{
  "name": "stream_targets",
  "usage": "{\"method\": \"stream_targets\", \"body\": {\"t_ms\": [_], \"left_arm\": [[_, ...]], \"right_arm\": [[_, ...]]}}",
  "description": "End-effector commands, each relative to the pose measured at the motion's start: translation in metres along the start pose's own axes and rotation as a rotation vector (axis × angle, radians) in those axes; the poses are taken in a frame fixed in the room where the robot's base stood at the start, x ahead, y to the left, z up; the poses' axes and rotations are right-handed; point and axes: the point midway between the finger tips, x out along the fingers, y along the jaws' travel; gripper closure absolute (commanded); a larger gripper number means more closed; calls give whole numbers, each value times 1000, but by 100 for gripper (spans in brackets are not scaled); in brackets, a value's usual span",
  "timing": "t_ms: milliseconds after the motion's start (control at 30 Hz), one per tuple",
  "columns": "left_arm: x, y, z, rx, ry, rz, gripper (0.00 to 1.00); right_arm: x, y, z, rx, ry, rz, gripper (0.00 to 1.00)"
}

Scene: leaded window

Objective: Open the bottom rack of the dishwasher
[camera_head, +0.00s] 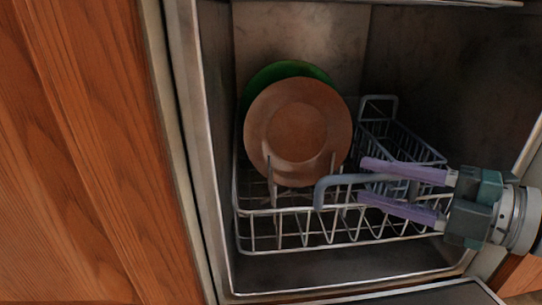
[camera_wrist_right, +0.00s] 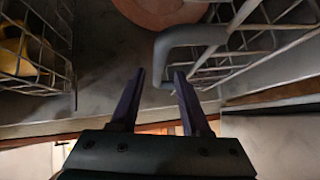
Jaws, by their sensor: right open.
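The bottom rack (camera_head: 290,240) is a wire rack inside the open dishwasher (camera_head: 215,150). A grey curved handle (camera_head: 335,181) shows at the rack's front; it is also in the right wrist view (camera_wrist_right: 190,36). My right gripper (camera_head: 361,180) comes in from the right with its two purple fingers apart and empty. In the right wrist view the handle's bent end shows between and just beyond the fingertips (camera_wrist_right: 159,74); contact cannot be told. My left gripper is not in view.
A brown plate (camera_head: 298,125) and a green plate (camera_head: 285,70) stand in the rack. A grey basket (camera_head: 400,135) is at its right. A wooden cabinet (camera_head: 70,150) is on the left. The right wrist view shows another wire basket (camera_wrist_right: 35,75) with something yellow (camera_wrist_right: 25,45).

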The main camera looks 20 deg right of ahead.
Motion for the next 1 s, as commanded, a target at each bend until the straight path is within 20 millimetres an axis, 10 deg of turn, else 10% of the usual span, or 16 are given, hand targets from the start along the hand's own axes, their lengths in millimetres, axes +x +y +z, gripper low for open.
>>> {"method": "stream_targets", "body": {"t_ms": [300,700,1000], "left_arm": [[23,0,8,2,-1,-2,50],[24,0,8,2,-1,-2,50],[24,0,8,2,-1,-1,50]], "right_arm": [[46,-1,1,1,0,2,53],[52,0,0,2,-1,0,55],[51,0,0,2,-1,0,88]]}}
